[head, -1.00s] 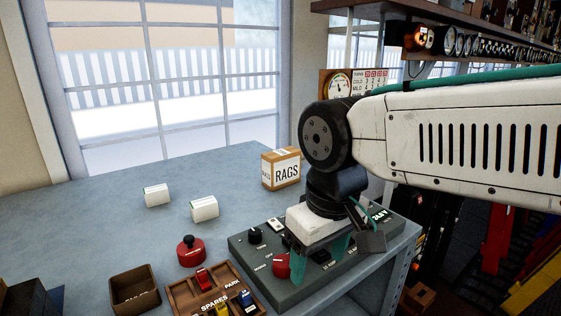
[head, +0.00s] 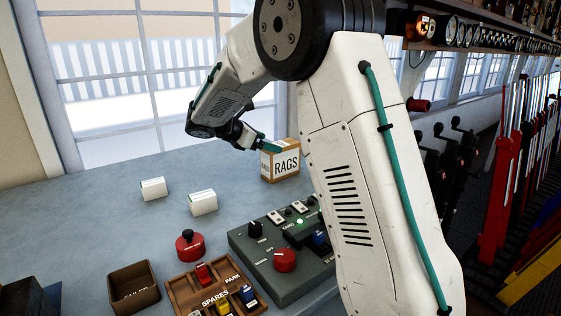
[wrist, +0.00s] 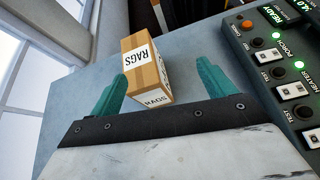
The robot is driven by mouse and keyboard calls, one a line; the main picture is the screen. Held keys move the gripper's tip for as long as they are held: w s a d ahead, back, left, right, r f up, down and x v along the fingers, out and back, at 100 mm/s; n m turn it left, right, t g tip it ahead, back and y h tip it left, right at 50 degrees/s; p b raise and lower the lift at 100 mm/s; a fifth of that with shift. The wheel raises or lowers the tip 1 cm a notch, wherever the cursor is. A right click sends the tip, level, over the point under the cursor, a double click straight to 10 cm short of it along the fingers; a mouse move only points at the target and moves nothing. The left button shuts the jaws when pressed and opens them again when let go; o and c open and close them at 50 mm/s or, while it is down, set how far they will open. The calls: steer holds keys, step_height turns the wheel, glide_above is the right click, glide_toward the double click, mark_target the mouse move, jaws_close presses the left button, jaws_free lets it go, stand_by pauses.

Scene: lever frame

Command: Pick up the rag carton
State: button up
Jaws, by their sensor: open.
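The rag carton (head: 281,161) is a brown box with a white band reading RAGS. It stands upright on the grey-blue bench near the window. In the wrist view the carton (wrist: 147,70) lies ahead of and between two teal fingers. My gripper (wrist: 163,82) is open, with one finger on each side of the carton's near end; I cannot tell whether either finger touches it. In the head view my gripper (head: 268,146) is at the carton's upper left, and its far parts are partly hidden.
A dark control panel (head: 262,254) with knobs and switches stands in front of the carton. Two small white boxes (head: 153,188) (head: 203,202) sit to the left. The back left bench is clear.

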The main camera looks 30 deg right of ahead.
mark_target(281, 160)
steer(key=w+d+f, duration=0.1)
steer(key=d, duration=0.1)
steer(key=w+d+f+n, duration=0.1)
steer(key=w+d+f, duration=0.1)
steer(key=d, duration=0.1)
steer(key=w+d+f+n+h, duration=0.1)
steer(key=d+f, duration=0.1)
steer(key=shift+w+d+f+t, duration=0.15)
steer(key=shift+w+d+t, duration=0.1)
steer(key=shift+w+t, duration=0.05)
steer(key=c, duration=1.5)
